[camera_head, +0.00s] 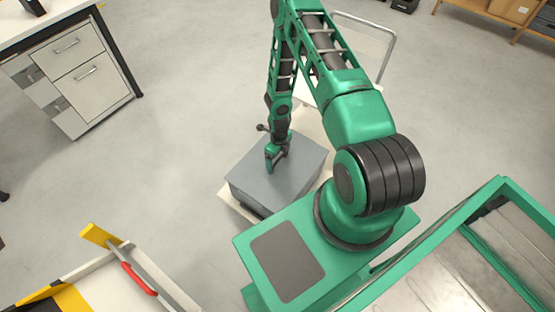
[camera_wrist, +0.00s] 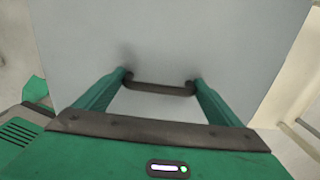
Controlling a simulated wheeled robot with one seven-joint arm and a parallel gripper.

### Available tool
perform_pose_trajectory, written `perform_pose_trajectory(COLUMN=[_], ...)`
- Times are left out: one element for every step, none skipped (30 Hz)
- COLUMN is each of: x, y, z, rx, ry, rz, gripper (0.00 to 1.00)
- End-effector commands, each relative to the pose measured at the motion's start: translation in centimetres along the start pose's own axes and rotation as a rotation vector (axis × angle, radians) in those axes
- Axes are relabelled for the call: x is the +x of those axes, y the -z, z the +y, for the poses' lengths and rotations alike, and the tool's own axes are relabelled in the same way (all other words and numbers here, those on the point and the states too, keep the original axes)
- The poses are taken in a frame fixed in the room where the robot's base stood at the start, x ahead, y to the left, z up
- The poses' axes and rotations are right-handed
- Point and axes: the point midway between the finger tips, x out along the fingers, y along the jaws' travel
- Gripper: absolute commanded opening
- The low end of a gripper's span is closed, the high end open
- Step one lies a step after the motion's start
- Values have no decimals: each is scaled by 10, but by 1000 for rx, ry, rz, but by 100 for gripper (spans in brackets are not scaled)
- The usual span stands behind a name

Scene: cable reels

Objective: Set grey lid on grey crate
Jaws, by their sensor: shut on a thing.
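The grey lid (camera_head: 303,158) is flat and level above the grey crate (camera_head: 252,203), covering its top in the head view. My gripper (camera_head: 272,163) points down at the lid's middle. In the wrist view the lid (camera_wrist: 220,40) fills most of the picture, and my gripper (camera_wrist: 160,86) is shut on its dark bar handle (camera_wrist: 158,90), one finger at each end. The lid hides the inside of the crate. I cannot tell whether the lid touches the rim all round or hangs slightly above it.
The crate stands on a pale cart deck (camera_head: 229,198) with a metal push handle (camera_head: 388,60). A drawer cabinet (camera_head: 78,72) is at upper left. A white tray with a red-handled tool (camera_head: 138,279) is at lower left. Grey floor (camera_head: 180,120) lies open between.

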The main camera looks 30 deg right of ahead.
Motion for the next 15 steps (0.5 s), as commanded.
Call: perform_pose_trajectory(x=[0, 1, 1, 1, 1, 1, 1, 1, 1, 1, 1, 1, 1, 1, 1], y=[0, 0, 0, 0, 0, 0, 0, 0, 0, 0, 0, 0, 0, 0, 0], z=[0, 0, 0, 0, 0, 0, 0, 0, 0, 0, 0, 0, 0, 0, 0], rx=[0, 0, 0, 0, 0, 0, 0, 0, 0, 0, 0, 0, 0, 0, 0], ry=[0, 0, 0, 0, 0, 0, 0, 0, 0, 0, 0, 0, 0, 0, 0], rz=[0, 0, 0, 0, 0, 0, 0, 0, 0, 0, 0, 0, 0, 0, 0], gripper=[57, 57, 57, 57, 57, 57, 57, 57, 98, 100, 100, 100, 100, 100, 100])
